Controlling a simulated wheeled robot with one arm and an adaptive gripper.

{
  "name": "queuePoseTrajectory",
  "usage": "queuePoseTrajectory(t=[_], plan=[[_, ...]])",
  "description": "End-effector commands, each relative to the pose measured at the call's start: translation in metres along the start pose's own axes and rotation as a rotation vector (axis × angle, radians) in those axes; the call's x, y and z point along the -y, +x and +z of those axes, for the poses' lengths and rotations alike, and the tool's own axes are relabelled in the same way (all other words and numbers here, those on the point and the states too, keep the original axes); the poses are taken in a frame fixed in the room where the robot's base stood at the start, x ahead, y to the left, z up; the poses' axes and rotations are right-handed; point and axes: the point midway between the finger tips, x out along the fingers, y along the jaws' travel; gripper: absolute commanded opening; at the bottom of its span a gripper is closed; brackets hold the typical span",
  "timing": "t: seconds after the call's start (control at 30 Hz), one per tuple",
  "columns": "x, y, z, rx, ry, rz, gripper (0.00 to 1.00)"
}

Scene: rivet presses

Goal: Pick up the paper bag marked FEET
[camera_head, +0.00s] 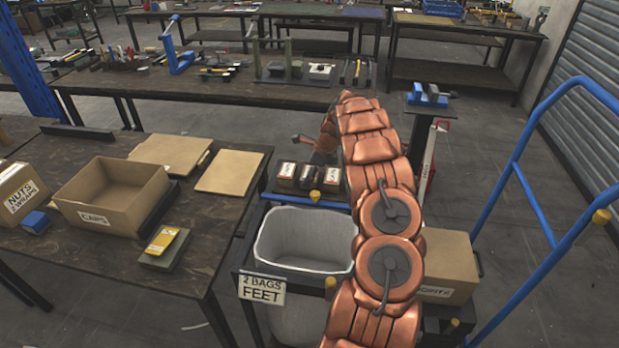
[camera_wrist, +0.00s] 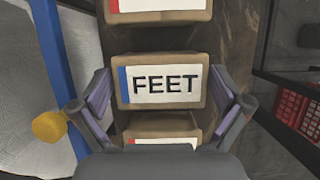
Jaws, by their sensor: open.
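The paper bag marked FEET (camera_wrist: 162,103) is in the middle of the wrist view, brown, with a white label and a blue strip. One bag (camera_wrist: 160,15) is above it and another (camera_wrist: 160,125) below, both cut off or partly hidden, with red on their labels. My gripper (camera_wrist: 161,88) is open, one finger on each side of the FEET bag; I cannot tell whether they touch it. In the head view the row of bags (camera_head: 286,176) stands on a cart, labels too small to read. My copper arm reaches over there and partly hides the gripper.
A white-lined bin (camera_head: 304,238) sits nearer on the cart, with a sign reading 2 BAGS FEET (camera_head: 262,289) at its left. A box (camera_head: 447,265) is right of my arm. A table with a CAPS box (camera_head: 112,195) stands left. A blue rail (camera_head: 533,200) is right.

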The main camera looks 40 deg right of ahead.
Motion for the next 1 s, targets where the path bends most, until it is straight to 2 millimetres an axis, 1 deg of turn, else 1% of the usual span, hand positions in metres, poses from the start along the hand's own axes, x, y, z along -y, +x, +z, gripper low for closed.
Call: queuePoseTrajectory(t=[0.13,0.5,0.6,0.87,1.0], plan=[[0.0,0.0,0.0,0.0,0.001,0.0,1.0],[0.0,0.0,0.0,0.0,0.001,0.0,0.61],[0.0,0.0,0.0,0.0,0.001,0.0,0.53],[0.0,-0.002,0.0,0.0,0.001,0.0,0.53],[0.0,-0.011,0.005,0.0,-0.001,0.0,0.53]])
